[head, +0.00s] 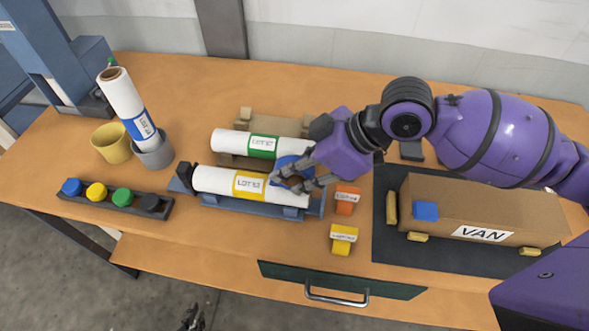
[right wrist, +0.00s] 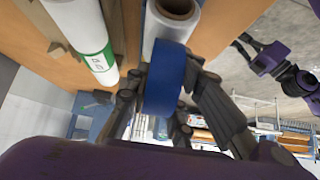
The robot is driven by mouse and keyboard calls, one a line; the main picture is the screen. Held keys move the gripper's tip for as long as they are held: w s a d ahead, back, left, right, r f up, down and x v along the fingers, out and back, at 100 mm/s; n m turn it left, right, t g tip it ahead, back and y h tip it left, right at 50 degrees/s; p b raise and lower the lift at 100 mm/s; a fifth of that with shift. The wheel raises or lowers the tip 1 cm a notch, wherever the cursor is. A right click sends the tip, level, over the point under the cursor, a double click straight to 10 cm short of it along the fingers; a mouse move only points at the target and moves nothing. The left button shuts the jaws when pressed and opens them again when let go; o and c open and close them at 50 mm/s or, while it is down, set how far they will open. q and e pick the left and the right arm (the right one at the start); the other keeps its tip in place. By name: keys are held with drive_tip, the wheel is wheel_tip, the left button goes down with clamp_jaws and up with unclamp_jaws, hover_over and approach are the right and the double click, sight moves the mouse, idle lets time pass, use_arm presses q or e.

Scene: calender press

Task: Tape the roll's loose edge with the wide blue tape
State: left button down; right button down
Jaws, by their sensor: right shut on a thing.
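A white roll with a yellow LOT label (head: 215,181) lies in a blue cradle (head: 225,202) in the middle of the table. My right gripper (head: 298,182) is shut on the wide blue tape (head: 287,162), at the right part of this roll. In the right wrist view the blue tape (right wrist: 165,80) is between the fingers, in front of a white roll end (right wrist: 172,18). I cannot tell whether the tape touches the roll. The roll's loose edge cannot be made out. My left gripper (head: 190,318) shows only in part at the bottom edge, low over the floor.
A green-labelled roll (head: 232,141) lies just behind. A blue-labelled roll (head: 122,96) leans in a grey cup (head: 154,152) beside a yellow mug (head: 112,143). Coloured discs sit in a dark rack (head: 115,206). Orange (head: 347,200) and yellow (head: 343,240) blocks and a VAN box (head: 480,205) are right.

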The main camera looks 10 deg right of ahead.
use_arm(q)
drive_tip(key=shift+w+r, duration=0.15)
drive_tip(key=shift+r, duration=0.05)
use_arm(e)
drive_tip(key=shift+s+d+f, duration=0.1)
drive_tip(key=shift+d, duration=0.15)
use_arm(q)
drive_tip(key=shift+w, duration=0.1)
use_arm(e)
drive_tip(key=shift+d, duration=0.1)
use_arm(q)
drive_tip(key=shift+w+d+r+p, duration=0.1)
drive_tip(key=shift+w+r+p, duration=0.2)
drive_tip(key=shift+w+r, duration=0.25)
use_arm(e)
drive_tip(key=shift+s+d, duration=0.2)
drive_tip(key=shift+d, duration=0.3)
use_arm(q)
drive_tip(key=shift+r, duration=0.1)
use_arm(e)
drive_tip(key=shift+d, duration=0.15)
use_arm(q)
drive_tip(key=shift+r, duration=0.2)
use_arm(e)
drive_tip(key=shift+s+d, duration=0.15)
drive_tip(key=shift+d, duration=0.25)
